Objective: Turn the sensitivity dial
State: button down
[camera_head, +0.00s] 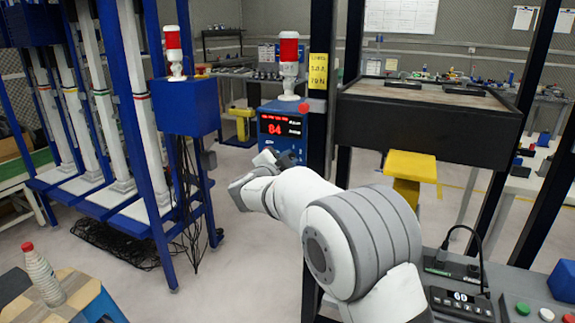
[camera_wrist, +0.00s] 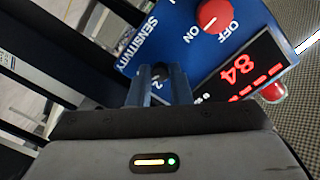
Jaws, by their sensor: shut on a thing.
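The blue control box (camera_head: 266,112) stands at the middle of the head view, with a red display (camera_head: 280,126) reading 84. In the wrist view the box's blue face (camera_wrist: 165,25) is tilted and carries the word SENSITIVITY. The dark sensitivity dial (camera_wrist: 160,73) shows between the fingertips, beside that label. My gripper (camera_wrist: 159,76) is shut on the dial, with one finger on each side. The fingers hide much of the dial, so its exact setting cannot be read. In the head view my wrist covers the lower part of the box.
A red OFF/ON knob (camera_wrist: 214,15) sits on the same face, close to the dial. The display (camera_wrist: 245,70) is beside it. A dark tray bench (camera_head: 430,125) with a yellow bracket (camera_head: 410,166) stands right of the box. A blue rack (camera_head: 190,105) stands left.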

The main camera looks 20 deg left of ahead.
jog(key=shift+f+m+b, duration=0.1)
jog(key=shift+m+b, duration=0.35)
jog(key=shift+m, duration=0.55)
jog(key=c, duration=1.3)
grip_release()
jog(key=s, duration=0.8)
jog(key=shift+a+r, duration=0.2)
jog(key=shift+a, duration=0.2)
